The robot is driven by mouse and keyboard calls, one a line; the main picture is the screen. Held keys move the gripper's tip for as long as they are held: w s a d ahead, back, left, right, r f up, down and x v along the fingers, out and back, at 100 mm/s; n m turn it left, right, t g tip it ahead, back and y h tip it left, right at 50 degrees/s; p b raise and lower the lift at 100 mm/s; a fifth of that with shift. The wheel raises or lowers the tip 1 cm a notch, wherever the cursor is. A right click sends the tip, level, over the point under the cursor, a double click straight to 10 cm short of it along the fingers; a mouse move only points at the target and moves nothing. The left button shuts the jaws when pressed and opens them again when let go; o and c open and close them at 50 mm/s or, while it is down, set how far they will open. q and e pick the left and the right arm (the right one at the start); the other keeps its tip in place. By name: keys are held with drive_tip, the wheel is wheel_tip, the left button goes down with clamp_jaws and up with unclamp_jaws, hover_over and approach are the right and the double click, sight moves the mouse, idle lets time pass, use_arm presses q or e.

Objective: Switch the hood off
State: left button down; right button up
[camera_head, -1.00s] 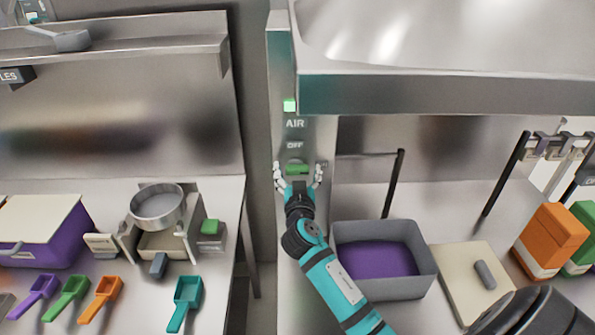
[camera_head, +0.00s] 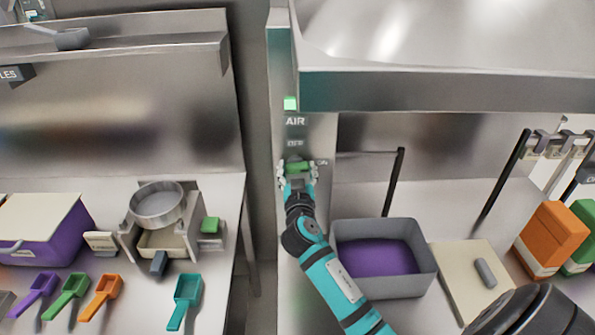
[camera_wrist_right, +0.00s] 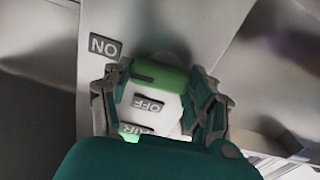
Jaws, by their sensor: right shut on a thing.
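The hood switch is a green knob (camera_head: 299,166) on the steel post under the AIR and OFF labels, with an ON label to its right. A green light (camera_head: 291,103) glows above the AIR label. My right gripper (camera_head: 298,172) is shut on the knob, one finger on each side. In the right wrist view the green knob (camera_wrist_right: 160,78) sits between the fingers of the gripper (camera_wrist_right: 155,105), near the OFF and ON labels. The gripper covers part of the knob, and its exact turn is hard to tell. My left gripper is not in view.
The hood (camera_head: 440,92) overhangs the post at upper right. A grey bin (camera_head: 425,270) with a purple inside stands below, beside my right arm. A cutting board (camera_head: 455,295) and cartons are further right. Scoops and a purple box (camera_head: 55,240) lie on the left counter.

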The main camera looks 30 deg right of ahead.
drive_tip(key=n, duration=0.7)
drive_tip(key=shift+a+r+n+p, duration=0.1)
drive_tip(key=shift+n+p, duration=0.2)
drive_tip(key=shift+n, duration=0.1)
drive_tip(key=n+p, duration=0.1)
drive_tip(key=n, duration=0.3)
drive_tip(key=shift+w+a+n, duration=0.1)
drive_tip(key=shift+n, duration=0.2)
drive_tip(key=n+p, duration=0.1)
drive_tip(key=n, duration=0.3)
drive_tip(key=shift+a+n+p, duration=0.1)
drive_tip(key=shift+n+p, duration=0.2)
drive_tip(key=o, duration=1.2)
drive_tip(key=v, duration=1.2)
drive_tip(key=shift+a, duration=0.1)
